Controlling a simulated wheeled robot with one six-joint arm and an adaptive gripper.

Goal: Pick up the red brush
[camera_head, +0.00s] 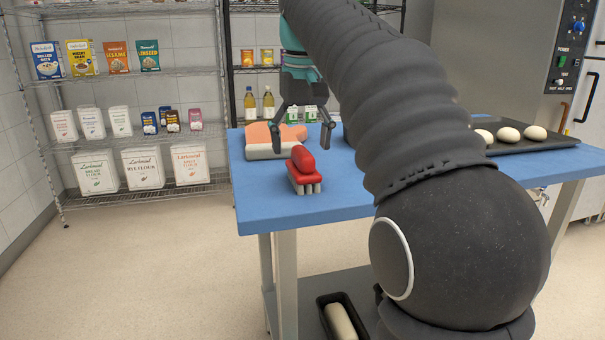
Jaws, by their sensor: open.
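The red brush (303,170) stands bristles down on the blue table (256,205), near its front left part. It has a red handle on top and pale bristles below. My gripper (302,148) is open, with its two fingers spread and pointing down. In the picture it shows just above and behind the brush, and its jaws look empty. The exact gap between the fingers and the brush cannot be told from this view.
An orange and white item (264,140) lies behind the brush on the table. A dark tray (540,140) with several dough balls is at the right. Wire shelves (140,74) with packages stand at the back left. A loaf tin (327,299) sits on the lower shelf.

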